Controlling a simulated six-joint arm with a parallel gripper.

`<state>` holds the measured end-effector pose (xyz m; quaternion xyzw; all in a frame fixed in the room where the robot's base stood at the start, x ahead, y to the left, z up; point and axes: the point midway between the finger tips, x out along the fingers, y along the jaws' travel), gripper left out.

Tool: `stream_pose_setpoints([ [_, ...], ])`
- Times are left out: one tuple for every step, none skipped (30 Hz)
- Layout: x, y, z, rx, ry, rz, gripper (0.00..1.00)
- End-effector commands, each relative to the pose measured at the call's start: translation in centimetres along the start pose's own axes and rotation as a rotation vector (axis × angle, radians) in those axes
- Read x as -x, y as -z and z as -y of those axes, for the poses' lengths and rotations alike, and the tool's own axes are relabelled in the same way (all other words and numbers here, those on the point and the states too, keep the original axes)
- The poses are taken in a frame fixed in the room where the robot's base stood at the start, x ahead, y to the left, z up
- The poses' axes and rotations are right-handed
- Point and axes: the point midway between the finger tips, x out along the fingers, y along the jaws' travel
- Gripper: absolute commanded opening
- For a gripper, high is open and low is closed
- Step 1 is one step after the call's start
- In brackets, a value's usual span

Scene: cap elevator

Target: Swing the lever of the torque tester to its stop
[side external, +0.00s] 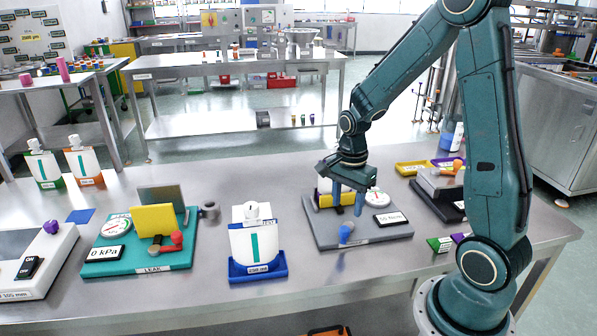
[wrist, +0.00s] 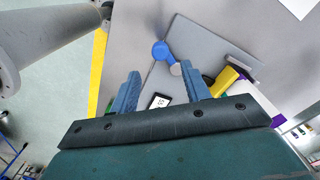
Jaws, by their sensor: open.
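The torque tester is a grey plate (side external: 318,232) with a yellow block (side external: 326,200), a round white dial (side external: 377,198) and a display (side external: 389,218). A blue knob (side external: 346,233), which looks like the lever's end, stands at the plate's front edge. In the wrist view the blue knob (wrist: 160,50) lies just beyond the fingertips with a grey piece beside it. My gripper (side external: 348,210) is open above the plate, pointing down, its blue fingers behind the knob. In the wrist view nothing shows held between the fingers (wrist: 160,68). The rest of the lever is partly hidden.
Further left is a teal leak tester (side external: 130,262) with a red-knobbed lever. A dark fixture (side external: 436,200) and yellow tray (side external: 412,167) stand at right. Bare table lies in front of the tester.

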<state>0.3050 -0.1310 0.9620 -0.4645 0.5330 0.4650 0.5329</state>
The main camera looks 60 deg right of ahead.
Motion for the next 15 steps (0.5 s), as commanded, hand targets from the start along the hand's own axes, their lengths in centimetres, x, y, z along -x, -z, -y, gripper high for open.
stream_pose_setpoints([
  [-0.8, 0.0, 0.0, 0.0, -0.004, 0.001, 0.47],
  [-1.2, 0.0, 0.0, 0.0, -0.004, 0.001, 0.47],
  [-1.7, 0.0, 0.0, 0.0, -0.004, 0.001, 0.47],
  [-2.1, 0.0, 0.0, 0.0, -0.004, 0.001, 0.47],
  [-2.5, 0.0, -0.1, 0.0, -0.004, 0.001, 0.47],
  [-3.0, 0.0, -0.1, 0.0, -0.005, 0.001, 0.47],
  [-3.4, 0.0, -0.1, 0.0, -0.004, 0.001, 0.47],
  [-3.7, 0.0, -0.1, 0.0, -0.004, 0.001, 0.47],
  [-4.2, 0.0, -0.1, 0.0, -0.004, 0.001, 0.47],
  [-4.6, 0.0, 0.0, 0.0, -0.003, 0.001, 0.47],
  [-5.0, 0.0, -0.1, 0.0, -0.004, 0.001, 0.47],
  [-5.4, 0.0, -0.1, 0.0, -0.003, 0.001, 0.47],
  [-5.7, 0.0, -0.1, 0.0, -0.003, 0.001, 0.47],
  [-6.0, 0.0, 0.0, 0.0, -0.003, 0.001, 0.47],
  [-6.4, 0.0, 0.0, 0.0, -0.002, 0.001, 0.47],
])
